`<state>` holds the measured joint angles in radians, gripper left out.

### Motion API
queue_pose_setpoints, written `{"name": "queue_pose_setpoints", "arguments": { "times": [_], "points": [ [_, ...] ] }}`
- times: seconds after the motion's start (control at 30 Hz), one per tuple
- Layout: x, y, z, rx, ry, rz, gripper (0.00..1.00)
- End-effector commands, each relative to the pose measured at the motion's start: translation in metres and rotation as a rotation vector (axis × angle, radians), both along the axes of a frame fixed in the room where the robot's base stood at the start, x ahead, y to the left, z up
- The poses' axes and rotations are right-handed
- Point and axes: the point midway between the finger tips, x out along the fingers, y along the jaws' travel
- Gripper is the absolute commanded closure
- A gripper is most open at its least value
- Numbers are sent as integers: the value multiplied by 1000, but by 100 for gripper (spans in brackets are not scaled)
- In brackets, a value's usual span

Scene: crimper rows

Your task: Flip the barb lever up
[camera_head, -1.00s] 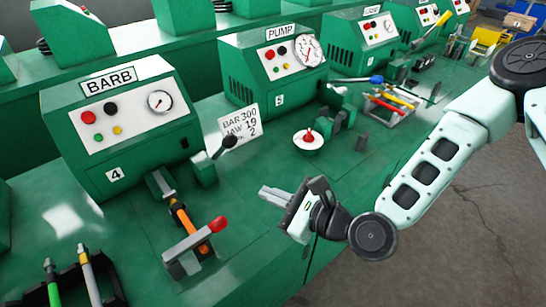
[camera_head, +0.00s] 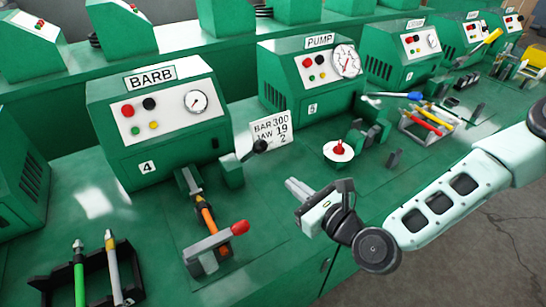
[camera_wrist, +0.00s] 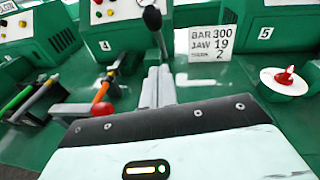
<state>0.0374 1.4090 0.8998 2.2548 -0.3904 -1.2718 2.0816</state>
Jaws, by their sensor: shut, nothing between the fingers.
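The green BARB machine (camera_head: 160,125) stands left of centre in the head view. A lever with a black knob (camera_head: 260,146) slants up and right from a small green block at its right side; the knob also shows in the wrist view (camera_wrist: 152,17). A clamp with a red-tipped handle (camera_head: 238,228) and an orange-and-black piece (camera_head: 205,215) sits in front of the machine. My gripper (camera_head: 291,185) is shut and empty, in front and to the right of the lever, apart from it in the head view. In the wrist view its fingers (camera_wrist: 157,80) point toward the lever's lower part.
A white card (camera_head: 270,130) reading BAR 300, JAW 19, 2 stands behind the lever. A white dish with a red knob (camera_head: 339,150) is to the right. The PUMP machine (camera_head: 310,85) stands behind. A black rack (camera_head: 125,275) with tools is at front left.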

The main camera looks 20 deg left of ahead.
Motion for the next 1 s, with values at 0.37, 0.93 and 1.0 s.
{"name": "queue_pose_setpoints", "arguments": {
  "times": [0.37,0.93,1.0],
  "points": [
    [36,57,10,-1,-4,2,100],
    [44,70,18,-1,-1,0,100],
    [44,70,19,-2,0,0,100]
  ]
}}
